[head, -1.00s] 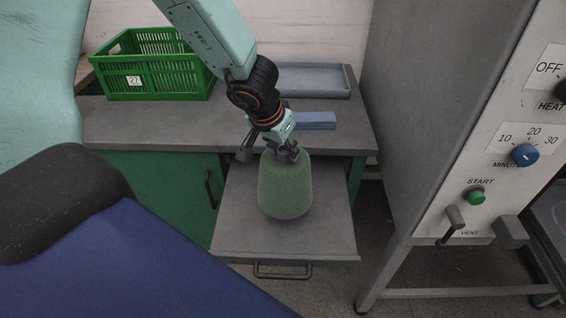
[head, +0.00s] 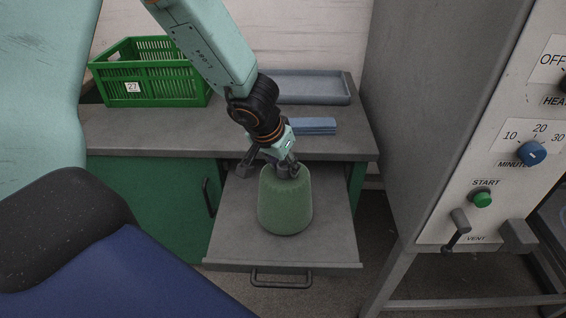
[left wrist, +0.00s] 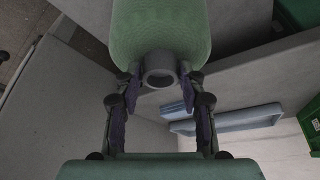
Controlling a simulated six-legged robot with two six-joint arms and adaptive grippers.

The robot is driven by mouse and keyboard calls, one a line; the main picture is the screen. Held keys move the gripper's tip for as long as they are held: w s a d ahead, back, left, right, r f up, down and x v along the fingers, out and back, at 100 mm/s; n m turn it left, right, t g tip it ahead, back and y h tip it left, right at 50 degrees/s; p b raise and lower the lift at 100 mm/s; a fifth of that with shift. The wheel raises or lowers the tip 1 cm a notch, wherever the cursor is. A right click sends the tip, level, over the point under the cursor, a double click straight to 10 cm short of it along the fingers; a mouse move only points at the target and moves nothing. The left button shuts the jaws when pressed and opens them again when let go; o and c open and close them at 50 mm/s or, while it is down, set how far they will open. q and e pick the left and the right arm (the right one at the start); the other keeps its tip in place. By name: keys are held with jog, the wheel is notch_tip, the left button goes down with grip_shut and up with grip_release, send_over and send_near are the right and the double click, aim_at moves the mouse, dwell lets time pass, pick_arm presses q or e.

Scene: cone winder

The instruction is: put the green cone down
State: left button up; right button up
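The green cone (head: 285,204) is upright over the grey pull-out shelf (head: 235,236). It also shows at the top of the left wrist view (left wrist: 160,30), its grey tube end (left wrist: 160,70) between the fingers. My left gripper (head: 288,170) comes from above and is shut on the tube at the cone's narrow top; it shows in the left wrist view too (left wrist: 160,78). The cone's underside is hidden, so I cannot tell whether it touches the shelf. My right gripper is not in view.
The shelf has bare room around the cone. Behind it, the bench (head: 130,130) bears a green crate (head: 150,85), a grey tray (head: 312,101) and a blue stack (head: 312,126). A grey machine with a control panel (head: 510,165) stands at the right.

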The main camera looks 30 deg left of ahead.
pick_arm(q)
jog(key=shift+o, duration=1.3)
jog(key=shift+a+f, duration=0.1)
jog(key=shift+a, duration=0.1)
jog(key=shift+d, duration=0.15)
jog(key=shift+r, duration=0.45)
jog(key=p+v, duration=0.8)
jog(key=v, duration=0.3)
jog(key=s+f+g+y, duration=0.2)
jog(key=s+f, duration=0.9)
jog(key=f, duration=0.2)
jog(key=s+d+f+g+h, duration=0.1)
jog(key=s+d+f, duration=0.3)
jog(key=s, duration=0.4)
jog(key=s+d+f+g+h, duration=0.1)
jog(key=s+d+f, duration=0.3)
jog(key=s, duration=0.3)
jog(key=shift+s+d+g+p, duration=0.15)
jog(key=shift+s+g+p, duration=0.15)
jog(key=shift+s+p, duration=0.1)
